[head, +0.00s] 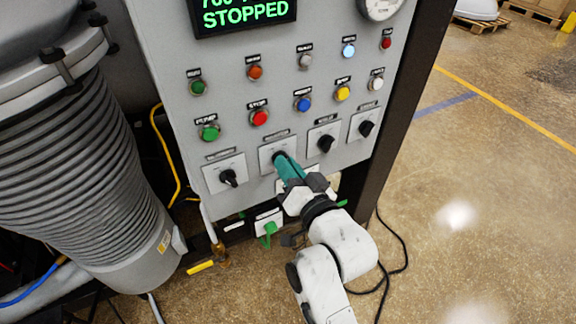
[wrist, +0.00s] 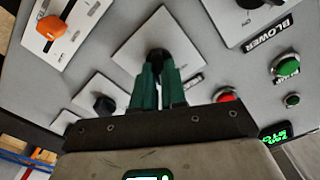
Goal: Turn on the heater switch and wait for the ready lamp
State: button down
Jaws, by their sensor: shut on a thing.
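The grey control panel (head: 225,110) carries a row of black rotary switches on white plates. My gripper (head: 283,162) reaches its teal fingers onto the second switch from the left in the head view. In the wrist view my gripper (wrist: 159,75) is shut on this switch's black knob (wrist: 157,54), with a finger on each side. Its label is too small to read in the head view, so I cannot confirm it is the heater switch. Small lamps, including a pale blue one (head: 348,50), sit above; I cannot tell which is the ready lamp. The display (head: 245,14) reads STOPPED.
The BLOWER switch (head: 229,178) is just left of the held one, with two more switches (head: 326,143) to the right. Push buttons, including a red one (head: 259,117), sit above. A ribbed grey hose (head: 75,165) stands left. The floor (head: 480,190) at right is mostly clear.

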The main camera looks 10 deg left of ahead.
jog(key=c, duration=1.2)
grip_release()
jog(key=b+v, duration=0.2)
jog(key=v, duration=0.9)
jog(key=shift+w, duration=0.1)
jog(key=s+d+f+g+h, duration=0.3)
jog(key=s+d+f, duration=0.1)
jog(key=d+f, duration=0.4)
jog(key=s+d+f+g+h, duration=0.3)
jog(key=s+d+f+h, duration=0.1)
jog(key=d+f, duration=0.4)
jog(key=s+d+f+g+h, duration=0.1)
jog(key=s+d+f+g, duration=0.1)
jog(key=s, duration=0.4)
jog(key=s+d+f+g+h, duration=0.1)
jog(key=s+d+f+g, duration=0.2)
jog(key=s+d, duration=0.2)
jog(key=s+d+f+m+g+h, duration=0.1)
jog(key=s+d+f+g, duration=0.1)
jog(key=s, duration=0.5)
jog(key=shift+d+f+g, duration=0.2)
jog(key=shift+d+g, duration=0.3)
jog(key=shift+d, duration=0.25)
